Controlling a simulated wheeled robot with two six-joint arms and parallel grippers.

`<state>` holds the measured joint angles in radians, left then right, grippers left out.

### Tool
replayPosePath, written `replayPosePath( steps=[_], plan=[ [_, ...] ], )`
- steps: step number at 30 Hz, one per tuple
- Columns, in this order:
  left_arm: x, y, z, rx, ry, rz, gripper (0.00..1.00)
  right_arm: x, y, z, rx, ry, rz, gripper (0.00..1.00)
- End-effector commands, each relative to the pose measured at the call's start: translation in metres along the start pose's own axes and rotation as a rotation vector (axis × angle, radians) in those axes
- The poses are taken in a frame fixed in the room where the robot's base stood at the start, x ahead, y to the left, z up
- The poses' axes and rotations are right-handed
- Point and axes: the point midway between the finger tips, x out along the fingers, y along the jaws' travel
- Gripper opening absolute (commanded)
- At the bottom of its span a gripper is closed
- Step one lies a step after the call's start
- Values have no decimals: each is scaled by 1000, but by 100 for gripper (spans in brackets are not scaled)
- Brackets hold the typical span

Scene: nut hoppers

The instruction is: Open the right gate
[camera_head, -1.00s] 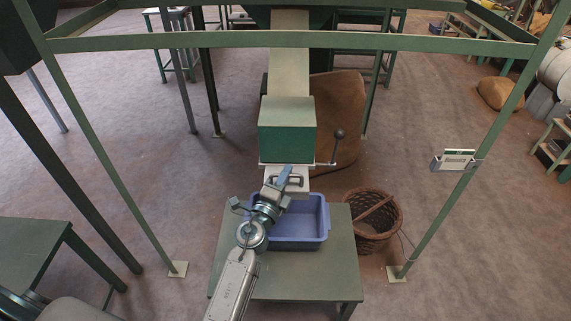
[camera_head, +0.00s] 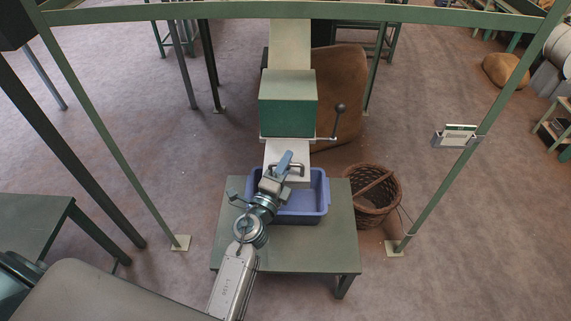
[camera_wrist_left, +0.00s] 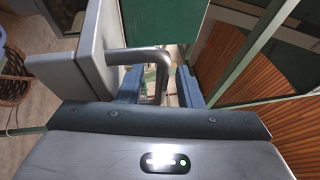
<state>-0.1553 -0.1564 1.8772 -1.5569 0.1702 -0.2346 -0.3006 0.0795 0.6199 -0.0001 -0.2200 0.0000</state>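The gate is a pale metal plate (camera_head: 284,152) sticking out toward me from under the green chute box (camera_head: 287,103). A bent metal handle (camera_head: 300,169) is on its near end. My left gripper (camera_head: 284,163), with blue fingers, is at this handle. In the left wrist view the handle bar (camera_wrist_left: 160,62) passes between the two fingertips (camera_wrist_left: 160,86), which stand close on either side of it. The plate's end (camera_wrist_left: 72,63) shows at the left there. The gripper hides part of the handle in the head view. My right gripper is not in view.
A blue bin (camera_head: 307,207) stands under the gate on a small green table (camera_head: 315,252). A wicker basket (camera_head: 373,208) is on the floor to the right. A lever with a dark knob (camera_head: 340,108) stands right of the chute. Green frame posts (camera_head: 120,160) flank the area.

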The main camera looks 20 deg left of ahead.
Motion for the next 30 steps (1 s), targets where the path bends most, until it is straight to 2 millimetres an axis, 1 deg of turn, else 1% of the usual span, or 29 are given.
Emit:
replayPosePath(
  steps=[2, 5, 8, 15, 18, 21, 25, 30],
  plan=[
    [-1, 0, 0, 0, 0, 0, 32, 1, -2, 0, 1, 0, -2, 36],
    [-9, 2, 0, -1, 0, 2, 32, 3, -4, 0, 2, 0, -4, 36],
    [-25, 3, 0, 0, -1, 2, 32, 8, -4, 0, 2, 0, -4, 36],
    [-73, 5, 0, 0, 0, 3, 32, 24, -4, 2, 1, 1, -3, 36],
    [-88, 4, -1, 0, 0, 1, 32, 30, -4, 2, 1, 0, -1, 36],
    [-100, 3, 0, 0, 0, 1, 32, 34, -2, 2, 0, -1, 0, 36],
    [-107, 2, 0, 0, 0, 1, 32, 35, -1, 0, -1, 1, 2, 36],
    [-108, 0, 0, 0, 0, 0, 32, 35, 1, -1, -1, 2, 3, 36]
  ],
)
